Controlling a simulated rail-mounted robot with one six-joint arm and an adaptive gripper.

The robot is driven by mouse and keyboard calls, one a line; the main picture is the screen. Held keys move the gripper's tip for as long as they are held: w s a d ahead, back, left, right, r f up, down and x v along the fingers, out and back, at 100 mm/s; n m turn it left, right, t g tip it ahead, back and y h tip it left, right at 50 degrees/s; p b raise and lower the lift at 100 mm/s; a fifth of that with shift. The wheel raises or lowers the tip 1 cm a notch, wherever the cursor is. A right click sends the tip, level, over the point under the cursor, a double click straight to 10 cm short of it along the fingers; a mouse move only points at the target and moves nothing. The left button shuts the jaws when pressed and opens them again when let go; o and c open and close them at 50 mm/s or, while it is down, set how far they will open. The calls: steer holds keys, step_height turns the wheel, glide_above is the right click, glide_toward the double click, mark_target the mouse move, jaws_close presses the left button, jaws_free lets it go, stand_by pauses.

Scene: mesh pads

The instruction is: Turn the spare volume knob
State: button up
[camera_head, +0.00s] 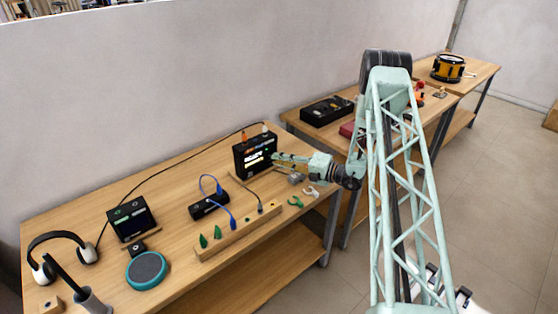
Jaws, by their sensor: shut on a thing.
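A black box with a lit screen (255,152) stands upright at the back right of the near wooden bench. My gripper (277,157) reaches in from the right, and its fingertips are at the right side of this box's front. The fingers are shut on a small part there, which I take to be the spare volume knob. The fingers hide the knob, so its turn angle cannot be seen. A second, smaller black box with a screen (132,221) stands further left on the bench.
A small black box with blue cables (209,205) and a wooden rail with green pieces (238,233) lie in front of the lit box. Small grey and green parts (296,201) lie below my gripper. Headphones (61,246) and a teal-rimmed round pad (147,270) are at left.

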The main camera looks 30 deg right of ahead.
stand_by(0.3)
steer(key=o, duration=0.8)
steer(key=shift+o, duration=0.2)
steer(key=shift+n+h, duration=0.3)
steer(key=shift+a+r+n+g+h+b, duration=0.15)
steer(key=shift+n+g+h+b, duration=0.2)
steer(key=shift+n, duration=0.7)
steer(key=shift+d+r+n+g+h+b, duration=0.15)
steer(key=shift+n+h+b, duration=0.3)
steer(key=shift+n, duration=0.6)
steer(key=shift+a+n+h+b, duration=0.25)
steer(key=shift+n+h+b, duration=0.35)
steer(key=shift+n+h, duration=0.5)
steer(key=shift+a+n+h+b, duration=0.15)
steer(key=shift+n+h+b, duration=0.6)
steer(key=shift+n, duration=0.65)
